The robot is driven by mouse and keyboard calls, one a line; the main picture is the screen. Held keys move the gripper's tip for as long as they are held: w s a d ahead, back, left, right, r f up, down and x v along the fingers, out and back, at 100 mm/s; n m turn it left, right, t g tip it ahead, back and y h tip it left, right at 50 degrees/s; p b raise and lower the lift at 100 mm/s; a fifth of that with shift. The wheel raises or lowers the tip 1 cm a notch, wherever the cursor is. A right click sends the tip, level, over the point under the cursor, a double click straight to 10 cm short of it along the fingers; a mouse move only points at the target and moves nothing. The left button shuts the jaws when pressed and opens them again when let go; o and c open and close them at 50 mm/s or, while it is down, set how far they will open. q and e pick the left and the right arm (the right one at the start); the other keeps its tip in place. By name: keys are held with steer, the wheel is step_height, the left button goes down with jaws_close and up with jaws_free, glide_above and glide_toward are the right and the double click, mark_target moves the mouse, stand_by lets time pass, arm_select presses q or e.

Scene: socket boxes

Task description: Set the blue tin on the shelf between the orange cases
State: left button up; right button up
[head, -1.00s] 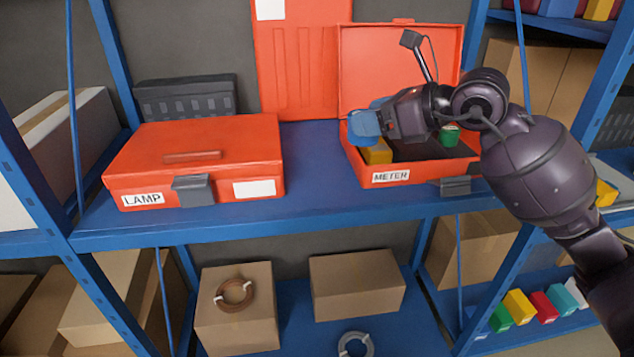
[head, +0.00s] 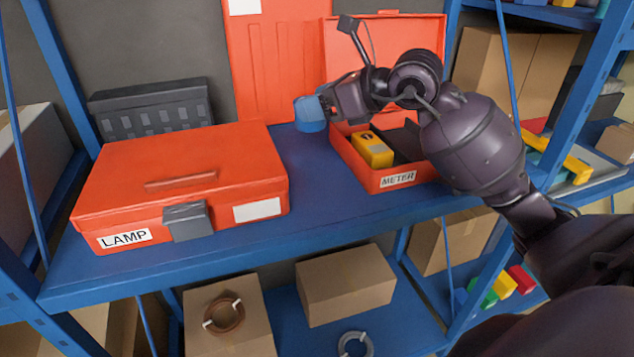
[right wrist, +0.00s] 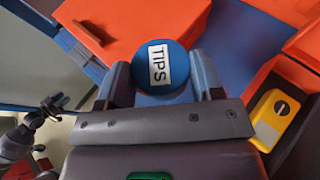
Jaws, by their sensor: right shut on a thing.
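My right gripper (head: 326,106) is shut on the blue tin (head: 309,114), which stands out past its fingers over the shelf between the cases. In the right wrist view the tin (right wrist: 161,68) sits between the two fingers (right wrist: 163,88), its lid labelled TIPS. The closed orange LAMP case (head: 182,185) is on the left of the blue shelf (head: 318,190). The open orange METER case (head: 379,179) is on the right, partly hidden by my arm, with a yellow meter (head: 375,150) in it. I cannot tell whether the tin touches the shelf.
A dark grey case (head: 155,109) stands behind the LAMP case. A tall orange panel (head: 277,65) stands at the back of the gap. Blue posts (head: 62,70) edge the shelf. The front of the gap is clear.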

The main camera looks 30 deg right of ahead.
step_height(320, 180, down, 12)
steer(key=shift+f, duration=0.1)
step_height(320, 180, down, 4)
steer(key=shift+f, duration=0.1)
arm_select(q)
steer(key=shift+w+r, duration=0.2)
steer(key=shift+f, duration=0.1)
arm_select(e)
steer(key=shift+f, duration=0.1)
steer(key=o, duration=1)
